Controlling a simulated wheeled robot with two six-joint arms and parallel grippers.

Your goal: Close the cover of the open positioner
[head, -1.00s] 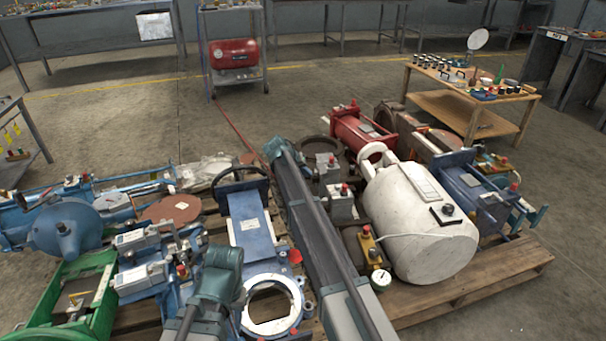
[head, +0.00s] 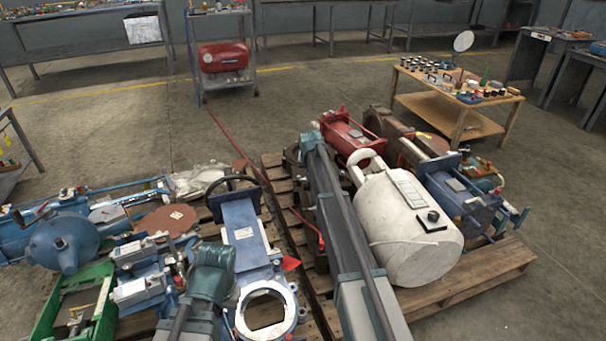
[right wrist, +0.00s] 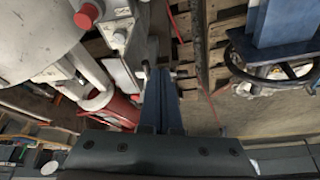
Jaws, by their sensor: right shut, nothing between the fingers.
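In the right wrist view, a light grey box with red caps (right wrist: 118,30) stands beside my right gripper (right wrist: 160,72). A pale flat plate (right wrist: 124,76) shows just left of the fingers; I cannot tell surely whether it is the open positioner's cover. The right gripper is shut and empty, over the pallet area. In the head view, my long dark right arm hides the grey boxes beside the white vessel (head: 408,225). Other grey boxes (head: 138,288) sit on blue equipment at left. My teal left arm shows low in front, but its fingers cannot be made out.
A blue actuator (head: 242,225) with a round flange (head: 266,312) lies left of my right arm. A red cylinder (head: 345,133) and a blue unit (head: 455,190) crowd the right pallet (head: 490,268). A wooden table (head: 462,92) stands behind; open floor lies around it.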

